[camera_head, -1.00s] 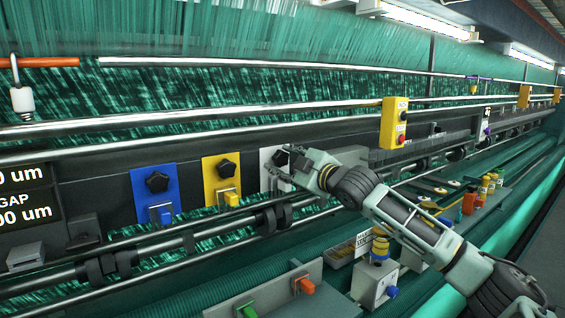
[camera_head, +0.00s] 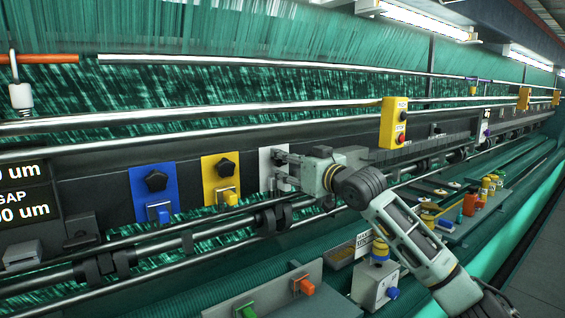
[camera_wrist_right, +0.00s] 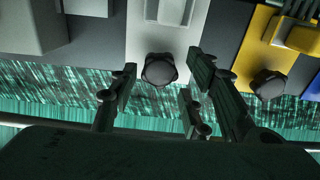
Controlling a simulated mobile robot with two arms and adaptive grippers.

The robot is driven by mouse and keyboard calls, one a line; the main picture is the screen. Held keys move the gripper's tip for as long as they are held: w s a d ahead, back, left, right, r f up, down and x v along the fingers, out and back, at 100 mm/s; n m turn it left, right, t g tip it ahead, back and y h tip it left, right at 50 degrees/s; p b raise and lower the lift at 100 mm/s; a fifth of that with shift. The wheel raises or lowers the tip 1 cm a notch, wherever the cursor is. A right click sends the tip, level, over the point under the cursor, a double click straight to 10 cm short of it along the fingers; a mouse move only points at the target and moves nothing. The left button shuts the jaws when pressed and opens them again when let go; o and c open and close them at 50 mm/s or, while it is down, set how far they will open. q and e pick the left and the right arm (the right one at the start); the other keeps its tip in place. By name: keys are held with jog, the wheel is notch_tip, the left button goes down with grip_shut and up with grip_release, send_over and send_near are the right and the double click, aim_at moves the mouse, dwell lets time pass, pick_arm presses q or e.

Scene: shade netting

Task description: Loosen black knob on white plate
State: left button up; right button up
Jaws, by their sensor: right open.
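The white plate (camera_head: 265,165) is mounted on the dark machine rail, to the right of the yellow plate. In the right wrist view the white plate (camera_wrist_right: 165,28) carries a dark lobed knob (camera_wrist_right: 159,70) at its edge. My right gripper (camera_head: 280,169) is at the white plate and hides the knob in the head view. In the right wrist view the right gripper (camera_wrist_right: 158,85) is open, with fingers on both sides of the knob. I cannot tell whether they touch it. My left gripper is not in view.
A yellow plate (camera_head: 210,187) and a blue plate (camera_head: 141,187), each with a black knob and a button, sit to the left. Horizontal metal rollers run above and below. A yellow button box (camera_head: 394,123) hangs to the right above my arm.

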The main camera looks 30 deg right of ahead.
jog(key=m+p, duration=0.1)
jog(key=m, duration=0.5)
jog(key=shift+r, duration=0.1)
jog(key=shift+w+a+p, duration=0.1)
jog(key=shift+w+p, duration=0.25)
jog(key=shift+w, duration=0.95)
jog(key=c, duration=0.9)
grip_shut()
